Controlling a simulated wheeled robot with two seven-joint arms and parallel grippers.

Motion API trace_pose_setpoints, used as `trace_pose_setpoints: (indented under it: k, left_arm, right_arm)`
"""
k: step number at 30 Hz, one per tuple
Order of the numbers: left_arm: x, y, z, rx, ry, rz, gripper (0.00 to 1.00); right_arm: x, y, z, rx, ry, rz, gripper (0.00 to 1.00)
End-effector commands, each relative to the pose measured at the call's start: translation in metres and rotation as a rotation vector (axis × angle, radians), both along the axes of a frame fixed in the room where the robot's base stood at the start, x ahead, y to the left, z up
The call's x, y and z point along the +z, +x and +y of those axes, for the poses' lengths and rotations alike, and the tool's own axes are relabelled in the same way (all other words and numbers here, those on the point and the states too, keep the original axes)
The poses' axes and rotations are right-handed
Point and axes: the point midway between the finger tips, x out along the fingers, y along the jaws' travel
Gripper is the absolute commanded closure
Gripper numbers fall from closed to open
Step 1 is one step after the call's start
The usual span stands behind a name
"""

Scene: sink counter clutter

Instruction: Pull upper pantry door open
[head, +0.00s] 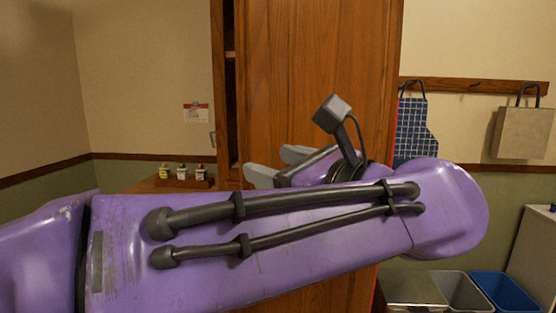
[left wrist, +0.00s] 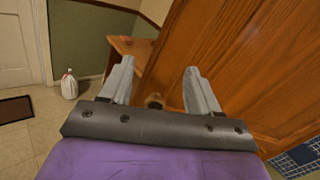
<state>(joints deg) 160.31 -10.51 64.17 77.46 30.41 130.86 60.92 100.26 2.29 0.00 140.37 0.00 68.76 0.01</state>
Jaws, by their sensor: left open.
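The wooden pantry door (head: 310,60) fills the middle of the head view, and it also shows in the left wrist view (left wrist: 245,60). It stands ajar: a dark gap with a shelf edge (head: 231,54) shows along its left side. My left gripper (head: 277,163) points left in front of the door's lower visible part. I cannot tell whether a finger touches the door. My purple left arm hides the door's lower part. My right gripper is not in view.
A low wooden surface with small bottles (head: 182,173) stands left of the pantry. A blue checked apron (head: 413,130) and a bag (head: 524,132) hang at right above bins (head: 462,290). A white jug (left wrist: 69,84) stands on the floor, with open floor around it.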

Motion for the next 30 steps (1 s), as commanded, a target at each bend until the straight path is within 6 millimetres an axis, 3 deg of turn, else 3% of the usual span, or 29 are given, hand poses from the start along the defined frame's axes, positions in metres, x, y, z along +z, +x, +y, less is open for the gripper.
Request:
trace_pose_setpoints:
  k: [2, 7, 12, 17, 24, 26, 27, 30]
  left_arm:
    - [0.017, -0.016, 0.0, -0.001, -0.002, -0.007, 0.38]
    - [0.035, -0.061, 0.002, -0.001, -0.001, -0.005, 0.38]
    - [0.052, -0.092, 0.003, -0.001, 0.0, 0.001, 0.38]
    - [0.057, -0.104, 0.003, -0.001, 0.001, 0.0, 0.38]
    - [0.058, -0.105, 0.003, 0.0, 0.001, 0.002, 0.38]
    - [0.056, -0.104, 0.004, 0.001, 0.004, 0.001, 0.54]
    - [0.053, -0.1, 0.006, 0.009, 0.016, -0.005, 0.68]
    - [0.03, -0.073, 0.022, 0.061, 0.114, -0.046, 1.0]
  right_arm:
    - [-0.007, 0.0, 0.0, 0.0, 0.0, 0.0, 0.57]
    - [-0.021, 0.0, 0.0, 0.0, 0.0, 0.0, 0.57]
    - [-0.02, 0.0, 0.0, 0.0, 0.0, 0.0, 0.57]
    - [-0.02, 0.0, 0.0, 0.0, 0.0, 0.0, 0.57]
    - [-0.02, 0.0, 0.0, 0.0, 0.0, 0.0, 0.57]
    - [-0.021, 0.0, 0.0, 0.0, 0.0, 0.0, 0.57]
    - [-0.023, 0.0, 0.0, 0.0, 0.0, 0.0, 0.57]
    - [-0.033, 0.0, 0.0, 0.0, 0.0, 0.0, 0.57]
